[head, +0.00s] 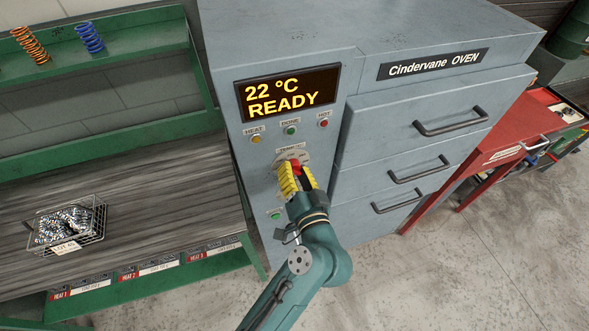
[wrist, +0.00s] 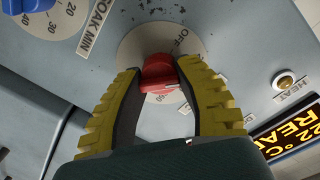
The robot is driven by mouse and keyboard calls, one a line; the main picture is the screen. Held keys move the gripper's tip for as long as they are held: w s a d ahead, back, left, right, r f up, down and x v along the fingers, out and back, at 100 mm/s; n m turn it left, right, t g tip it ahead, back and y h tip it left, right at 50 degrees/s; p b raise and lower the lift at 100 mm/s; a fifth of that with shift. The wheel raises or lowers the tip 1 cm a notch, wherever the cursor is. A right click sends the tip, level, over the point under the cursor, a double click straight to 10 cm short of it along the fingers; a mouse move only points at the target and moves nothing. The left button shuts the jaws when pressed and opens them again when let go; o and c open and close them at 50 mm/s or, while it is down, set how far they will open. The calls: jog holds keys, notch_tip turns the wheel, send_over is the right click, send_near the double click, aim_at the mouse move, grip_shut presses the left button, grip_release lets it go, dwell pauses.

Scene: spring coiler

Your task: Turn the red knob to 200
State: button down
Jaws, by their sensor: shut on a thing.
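The red knob (wrist: 160,76) sits on a round pale dial plate (wrist: 135,48) on the oven's front panel. In the wrist view, "OFF" shows at the dial's edge; the other dial marks are mostly hidden by my fingers. My gripper (wrist: 160,82) has its yellow ribbed fingers closed on both sides of the knob. In the head view my gripper (head: 297,174) covers most of the knob (head: 295,165), below the "TEMP" label. The oven's display (head: 287,94) reads "22 °C READY".
A blue knob (wrist: 30,8) with a "SOAK MIN" dial is close by in the wrist view. Oven drawers with handles (head: 450,121) lie to the right. A green workbench with a wire basket (head: 66,224) stands left. A red cabinet (head: 515,135) stands far right.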

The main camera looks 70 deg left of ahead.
jog(key=shift+r, duration=0.25)
jog(key=c, duration=0.6)
grip_release()
jog(key=shift+c, duration=0.2)
jog(key=shift+f, duration=0.15)
jog(key=d, duration=1.2)
jog(key=shift+s+r, duration=0.3)
jog(key=shift+s, duration=0.1)
